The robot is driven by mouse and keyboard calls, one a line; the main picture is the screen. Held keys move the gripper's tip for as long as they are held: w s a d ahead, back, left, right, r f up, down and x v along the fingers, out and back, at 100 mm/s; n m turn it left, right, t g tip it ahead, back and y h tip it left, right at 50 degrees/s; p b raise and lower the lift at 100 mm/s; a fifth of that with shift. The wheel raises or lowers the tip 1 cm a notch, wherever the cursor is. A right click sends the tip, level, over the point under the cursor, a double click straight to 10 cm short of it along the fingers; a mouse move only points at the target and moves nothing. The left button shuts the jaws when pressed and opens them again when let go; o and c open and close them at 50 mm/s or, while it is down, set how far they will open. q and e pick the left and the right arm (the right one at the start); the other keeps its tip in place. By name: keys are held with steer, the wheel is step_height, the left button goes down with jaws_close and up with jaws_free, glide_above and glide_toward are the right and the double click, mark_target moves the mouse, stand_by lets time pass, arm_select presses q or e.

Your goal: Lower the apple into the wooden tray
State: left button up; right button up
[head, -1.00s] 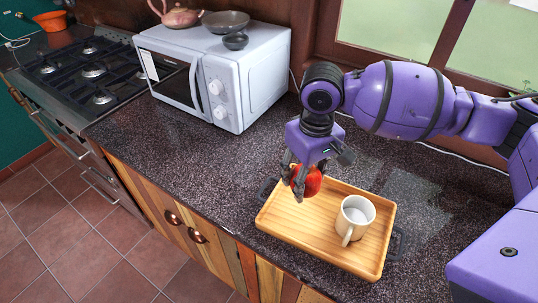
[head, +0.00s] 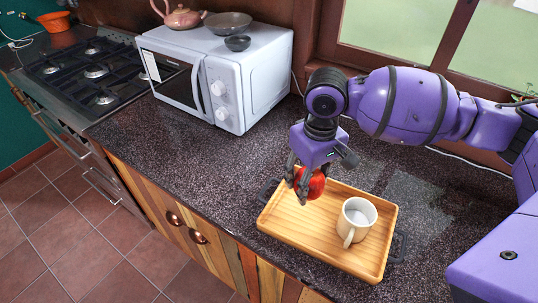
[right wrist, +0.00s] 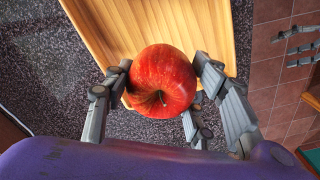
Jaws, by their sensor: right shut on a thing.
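The red apple (head: 314,184) is held between the fingers of my right gripper (head: 305,184), over the left back part of the wooden tray (head: 290,222). In the right wrist view the apple (right wrist: 162,82) shows with its stem dimple towards the camera and grey fingers on both sides. My right gripper (right wrist: 165,95) is shut on it. The tray's slatted floor (right wrist: 120,25) lies beyond the apple there. I cannot tell whether the apple's underside touches the tray.
A cream mug (head: 356,220) stands upright in the right part of the tray. A white microwave (head: 225,70) with a teapot (head: 178,14) and bowls on top stands behind, left. A gas hob (head: 90,72) is at far left. The dark counter (head: 180,150) between is clear.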

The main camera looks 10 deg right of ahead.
mark_target(305, 207)
arm_select(q)
steer(key=shift+s+f, duration=0.15)
steer(key=shift+f, duration=0.05)
arm_select(e)
steer(key=shift+f, duration=1.3)
arm_select(q)
steer(key=shift+s+f+b, duration=0.4)
steer(key=shift+s+f, duration=0.15)
steer(key=shift+s, duration=0.05)
arm_select(e)
steer(key=shift+s+f, duration=0.1)
steer(key=shift+f, duration=2.4)
steer(key=o, duration=1.3)
steer(key=shift+o, duration=0.2)
steer(key=shift+r, duration=0.15)
step_height(305, 207, up, 12)
steer(key=shift+f, duration=0.1)
